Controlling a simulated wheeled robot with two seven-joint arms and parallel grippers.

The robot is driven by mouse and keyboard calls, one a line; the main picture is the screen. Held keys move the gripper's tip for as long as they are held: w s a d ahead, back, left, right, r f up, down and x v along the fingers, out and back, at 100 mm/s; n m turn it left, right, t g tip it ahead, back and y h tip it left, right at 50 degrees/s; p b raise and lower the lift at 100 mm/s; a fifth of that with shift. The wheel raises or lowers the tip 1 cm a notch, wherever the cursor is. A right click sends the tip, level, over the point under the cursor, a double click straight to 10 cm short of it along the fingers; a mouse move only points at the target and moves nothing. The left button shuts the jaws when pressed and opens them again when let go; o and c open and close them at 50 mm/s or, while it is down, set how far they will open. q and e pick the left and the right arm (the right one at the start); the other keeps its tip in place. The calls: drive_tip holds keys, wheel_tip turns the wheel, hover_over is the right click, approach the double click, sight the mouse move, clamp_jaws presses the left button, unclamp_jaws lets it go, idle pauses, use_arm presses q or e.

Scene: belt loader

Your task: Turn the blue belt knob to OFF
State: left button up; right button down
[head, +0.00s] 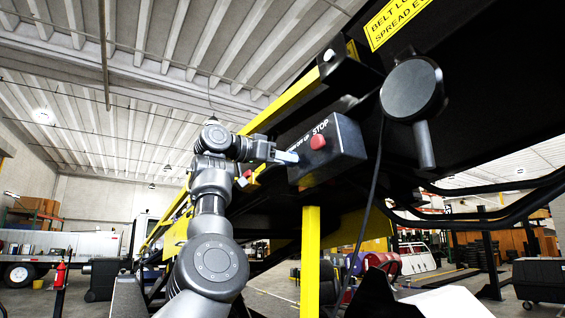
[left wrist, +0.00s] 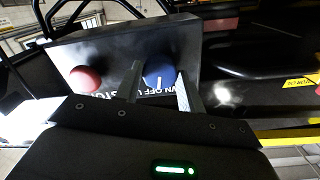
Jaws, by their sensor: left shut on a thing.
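The blue belt knob (left wrist: 158,73) sits on the face of a dark control box (head: 345,143). My left gripper (head: 286,156) reaches the box from the left in the head view. In the left wrist view my left gripper (left wrist: 160,88) has one finger on each side of the knob and is shut on it. Lettering with "OFF" shows beside the knob, partly hidden by the fingers. I cannot tell which setting the knob points to. My right gripper is in neither view.
A red STOP button (head: 318,142) is on the same box, close to the knob. A dark round part with a handle (head: 412,90) hangs to the right. A black cable (head: 375,190) hangs by the box. A yellow post (head: 310,250) stands below it.

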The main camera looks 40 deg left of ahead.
use_arm(q)
drive_tip(key=shift+r+n, duration=0.1)
drive_tip(key=shift+n, duration=1)
drive_tip(key=shift+s, duration=0.1)
drive_tip(key=o, duration=1)
drive_tip(key=shift+c, duration=0.2)
drive_tip(key=b+v, duration=0.4)
drive_tip(key=v, duration=0.6)
drive_tip(key=shift+s+b, duration=0.3)
